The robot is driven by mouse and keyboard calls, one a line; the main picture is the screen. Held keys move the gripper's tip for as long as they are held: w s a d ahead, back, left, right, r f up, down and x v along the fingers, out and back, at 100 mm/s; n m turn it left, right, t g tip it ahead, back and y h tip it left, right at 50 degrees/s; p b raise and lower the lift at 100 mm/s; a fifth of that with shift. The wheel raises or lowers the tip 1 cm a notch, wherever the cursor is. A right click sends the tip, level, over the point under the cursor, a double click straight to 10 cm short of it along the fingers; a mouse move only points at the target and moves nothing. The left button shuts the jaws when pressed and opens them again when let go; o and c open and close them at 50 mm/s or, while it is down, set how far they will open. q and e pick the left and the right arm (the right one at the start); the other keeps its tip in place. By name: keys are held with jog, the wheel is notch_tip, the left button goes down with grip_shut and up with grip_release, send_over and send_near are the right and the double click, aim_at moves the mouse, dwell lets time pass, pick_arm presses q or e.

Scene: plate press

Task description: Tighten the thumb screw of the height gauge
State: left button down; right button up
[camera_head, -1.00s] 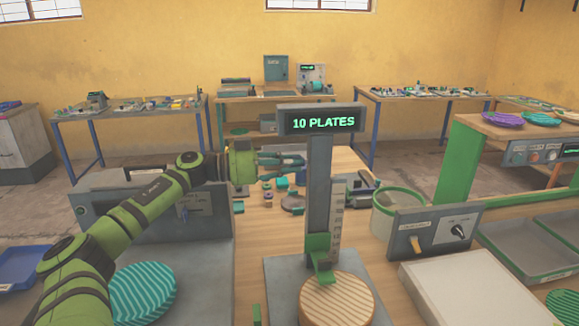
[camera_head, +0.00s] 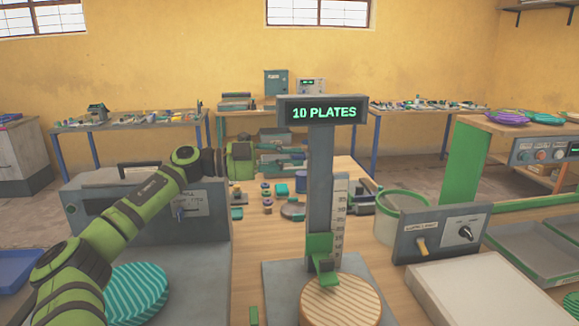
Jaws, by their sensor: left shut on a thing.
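The height gauge (camera_head: 320,190) stands upright on a grey base, with a display reading "10 PLATES" at its top and a scale on its right side. Its green slider (camera_head: 319,246) sits low on the post, just above a round, striped, tan plate stack (camera_head: 340,302). My left gripper (camera_head: 305,157) reaches in from the left, its fingertips at the left edge of the post, well above the slider. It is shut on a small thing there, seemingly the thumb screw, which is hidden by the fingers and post. My right gripper is out of view.
A grey box machine (camera_head: 150,218) stands at left, with a teal striped stack (camera_head: 136,292) before it. A green-rimmed bin (camera_head: 402,203), a switch panel (camera_head: 440,235) and a pale board (camera_head: 485,293) are at right. Small parts lie behind the gauge.

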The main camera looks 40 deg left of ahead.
pick_arm(q)
jog(key=shift+f+m+b, duration=0.1)
jog(key=shift+m+b, duration=0.35)
jog(key=shift+m, duration=0.85)
jog(key=c, duration=1.2)
grip_release()
jog(key=v, duration=1.2)
